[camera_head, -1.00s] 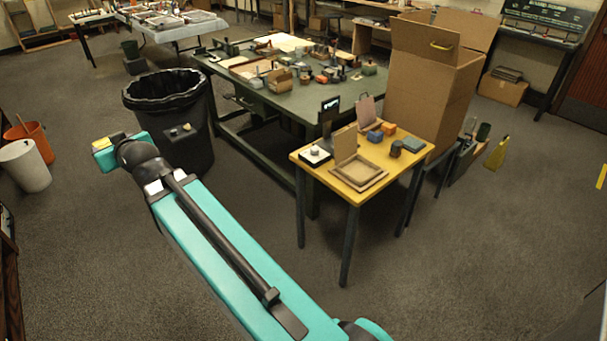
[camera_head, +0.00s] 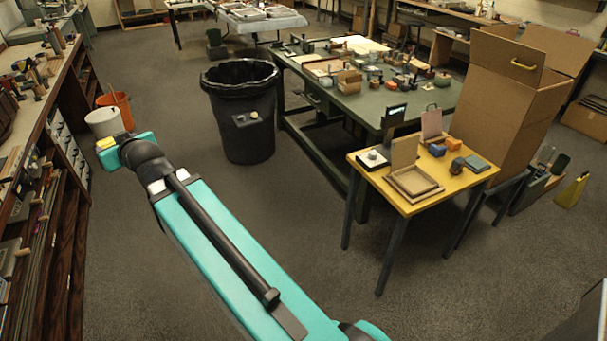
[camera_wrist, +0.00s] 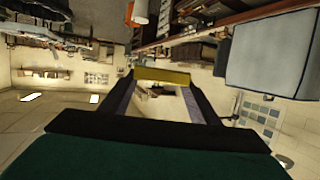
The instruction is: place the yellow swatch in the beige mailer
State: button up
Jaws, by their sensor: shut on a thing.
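My gripper (camera_wrist: 160,88) is shut on the yellow swatch (camera_wrist: 162,76), which spans its two fingertips in the wrist view. In the head view the swatch (camera_head: 104,143) shows as a small yellow patch at the end of my outstretched arm, at the left, above the floor. An open, shallow tan box with its lid standing up, which looks like the beige mailer (camera_head: 413,196), sits on the small yellow table (camera_head: 405,205) at the right. Its tray looks empty. My gripper is far to the left of it, well apart.
An orange block (camera_head: 454,144), a blue block (camera_head: 437,150) and a dark cylinder (camera_head: 457,166) share the yellow table. A big cardboard box (camera_head: 510,110) stands behind it. A black bin (camera_head: 240,125) is left of the cluttered green table (camera_head: 400,103). A shelf (camera_head: 60,220) lines the left; open floor lies between.

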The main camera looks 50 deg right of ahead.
aim_at(411, 185)
jog(key=z, duration=0.1)
jog(key=i, duration=1.15)
jog(key=z, duration=0.7)
